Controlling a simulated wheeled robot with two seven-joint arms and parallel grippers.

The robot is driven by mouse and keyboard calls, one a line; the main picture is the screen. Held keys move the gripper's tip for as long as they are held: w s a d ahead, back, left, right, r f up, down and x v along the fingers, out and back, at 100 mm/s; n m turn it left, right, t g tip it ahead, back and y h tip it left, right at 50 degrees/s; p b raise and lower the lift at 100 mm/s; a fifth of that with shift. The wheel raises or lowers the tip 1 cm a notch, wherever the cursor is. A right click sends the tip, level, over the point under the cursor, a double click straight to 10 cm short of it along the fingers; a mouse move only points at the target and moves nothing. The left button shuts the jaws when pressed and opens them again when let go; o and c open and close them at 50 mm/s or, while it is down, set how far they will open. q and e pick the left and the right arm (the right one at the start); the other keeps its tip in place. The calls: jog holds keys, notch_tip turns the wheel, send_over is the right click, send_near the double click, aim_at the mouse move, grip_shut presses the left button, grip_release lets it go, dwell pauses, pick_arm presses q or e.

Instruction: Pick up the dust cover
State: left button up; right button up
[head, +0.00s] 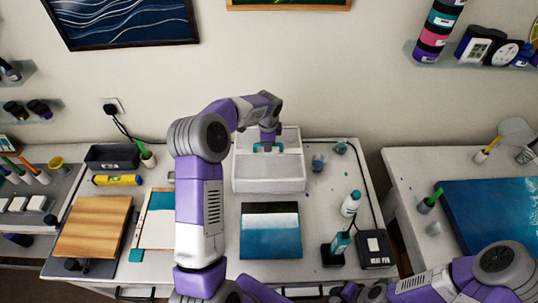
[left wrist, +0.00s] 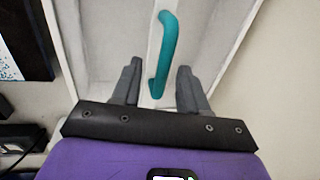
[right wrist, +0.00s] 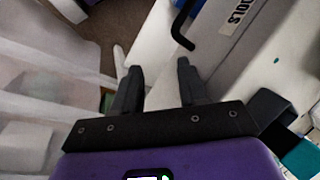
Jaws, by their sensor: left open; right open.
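The dust cover (head: 268,184) is a whitish box-like cover with a teal handle (head: 268,147) on top, standing at the back middle of the table. My left gripper (head: 268,140) is above it at the handle. In the left wrist view the left gripper (left wrist: 153,85) is open, and the teal handle (left wrist: 163,50) runs between its fingers. I cannot tell whether the fingers touch it. My right gripper (right wrist: 158,85) is open and empty, away from the cover near a white panel marked TOOLS (right wrist: 232,25).
A blue-and-white painted panel (head: 270,236) lies in front of the cover. A wooden board (head: 95,227) and a yellow level (head: 117,180) lie at left. Bottles (head: 350,204) and a black heat box (head: 375,249) stand at right. Another table with a blue panel (head: 495,220) is farther right.

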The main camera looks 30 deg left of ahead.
aim_at(268, 155)
pick_arm(q)
jog(key=f, duration=0.1)
jog(key=w+f, duration=0.1)
jog(key=f, duration=0.1)
jog(key=shift+w+a+f, duration=0.1)
jog(key=shift+a+f, duration=0.1)
jog(key=shift+f, duration=0.05)
grip_shut()
jog(key=shift+r, duration=0.1)
dwell(1.1)
